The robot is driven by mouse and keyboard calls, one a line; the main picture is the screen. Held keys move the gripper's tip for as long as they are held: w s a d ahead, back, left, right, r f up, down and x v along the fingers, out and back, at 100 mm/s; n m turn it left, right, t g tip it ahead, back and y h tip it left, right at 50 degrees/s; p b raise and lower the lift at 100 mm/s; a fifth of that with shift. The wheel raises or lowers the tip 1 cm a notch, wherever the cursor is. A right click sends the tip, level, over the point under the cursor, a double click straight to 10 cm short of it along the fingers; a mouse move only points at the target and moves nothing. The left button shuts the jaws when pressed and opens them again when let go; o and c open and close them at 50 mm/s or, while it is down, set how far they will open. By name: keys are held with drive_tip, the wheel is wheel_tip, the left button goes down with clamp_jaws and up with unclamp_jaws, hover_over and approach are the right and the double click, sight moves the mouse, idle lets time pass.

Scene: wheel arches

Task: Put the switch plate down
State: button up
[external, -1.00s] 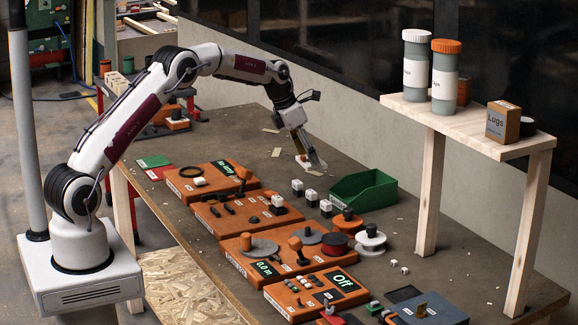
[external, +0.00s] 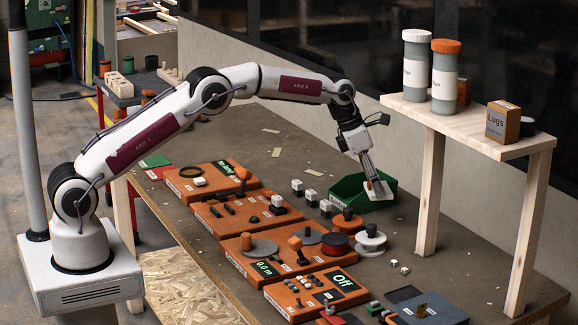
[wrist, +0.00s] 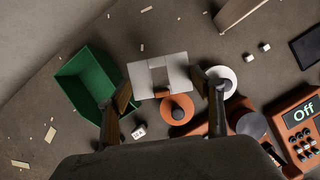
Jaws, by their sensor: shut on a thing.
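The switch plate (wrist: 173,68) is a pale plate with a rectangular cut-out in its middle. My gripper (wrist: 163,86) is shut on it, with one finger at each side. In the external view the plate (external: 380,191) hangs tilted below my gripper (external: 369,174), in front of part of the green bin (external: 349,186). In the wrist view the plate appears just right of the green bin (wrist: 67,82) and partly overlaps an orange disc with a dark knob (wrist: 178,113). It seems held above the table; the exact height cannot be told.
A white spool (external: 370,241) and a dark red spool (external: 337,243) stand nearby. Orange control boxes (external: 250,207) line the table's left side. Small white-and-black blocks (external: 311,198) lie left of the bin. A wooden shelf (external: 468,124) stands right. Table space between bin and shelf is mostly clear.

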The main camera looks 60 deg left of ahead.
sight(373, 199)
idle(0.3)
drive_tip(key=shift+f, duration=2.5)
drive_tip(key=shift+f, duration=2.5)
drive_tip(key=shift+f, duration=0.1)
drive_tip(key=o, duration=1.2)
